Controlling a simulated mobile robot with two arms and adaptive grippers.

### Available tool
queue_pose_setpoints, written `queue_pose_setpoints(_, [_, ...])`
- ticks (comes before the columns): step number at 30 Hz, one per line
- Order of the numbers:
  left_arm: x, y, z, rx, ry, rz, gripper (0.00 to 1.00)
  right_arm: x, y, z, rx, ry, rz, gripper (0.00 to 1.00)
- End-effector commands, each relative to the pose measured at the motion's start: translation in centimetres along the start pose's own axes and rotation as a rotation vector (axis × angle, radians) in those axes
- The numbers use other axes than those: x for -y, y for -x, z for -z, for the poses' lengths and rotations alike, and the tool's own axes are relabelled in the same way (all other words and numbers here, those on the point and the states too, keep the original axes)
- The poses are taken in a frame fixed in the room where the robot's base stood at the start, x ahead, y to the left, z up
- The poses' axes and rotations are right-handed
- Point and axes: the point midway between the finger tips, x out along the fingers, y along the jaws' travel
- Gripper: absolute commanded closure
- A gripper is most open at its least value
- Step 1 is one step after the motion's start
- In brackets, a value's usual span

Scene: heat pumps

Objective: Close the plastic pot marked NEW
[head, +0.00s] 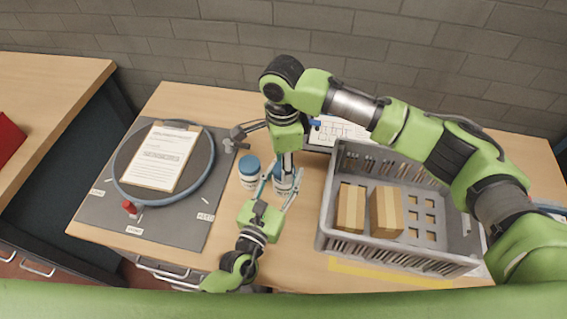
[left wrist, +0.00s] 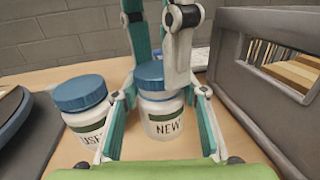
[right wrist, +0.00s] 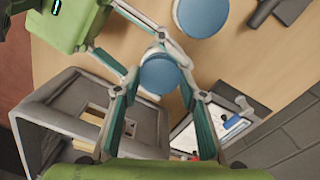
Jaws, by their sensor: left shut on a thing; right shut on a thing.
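The pot marked NEW (left wrist: 163,118) is a white plastic jar with a blue lid (left wrist: 150,76), standing upright on the table. The lid sits on its mouth; I cannot tell how tightly. My left gripper (head: 281,184) is shut on the pot's body, one finger on each side. My right gripper (head: 285,160) comes from above and is shut on the lid; the right wrist view shows its fingers at the lid (right wrist: 163,76). In the head view, the arms partly hide this pot.
A second blue-lidded pot (head: 249,173), its label starting "USE" (left wrist: 88,140), stands close to the left. A grey crate (head: 325,215) with boxes stands on the right. A grey mat (head: 195,225) with a clipboard (head: 162,157) lies on the left.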

Motion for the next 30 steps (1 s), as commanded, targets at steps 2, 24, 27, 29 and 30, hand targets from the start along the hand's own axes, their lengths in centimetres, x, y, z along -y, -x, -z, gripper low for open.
queue_pose_setpoints(2, [-0.13, -0.23, -0.55, 0.013, -0.001, -0.004, 0.99, -0.49, -0.42, 0.1, -0.003, 0.001, -0.008, 0.78])
queue_pose_setpoints(24, [-0.43, -0.19, -0.27, 0.006, -0.001, -0.008, 0.99, -0.55, 0.22, -0.11, 0.005, 0.002, 0.02, 0.78])
queue_pose_setpoints(27, [-0.45, -0.18, -0.22, 0.005, -0.001, -0.008, 0.99, -0.55, 0.12, -0.15, 0.005, 0.003, 0.021, 0.78])
queue_pose_setpoints(29, [-0.45, -0.17, -0.2, 0.005, -0.001, -0.008, 0.99, -0.55, 0.03, -0.17, 0.006, 0.003, 0.021, 0.78])
queue_pose_setpoints(30, [-0.45, -0.17, -0.19, 0.005, -0.001, -0.008, 0.99, -0.54, -0.03, -0.18, 0.006, 0.004, 0.022, 0.78])
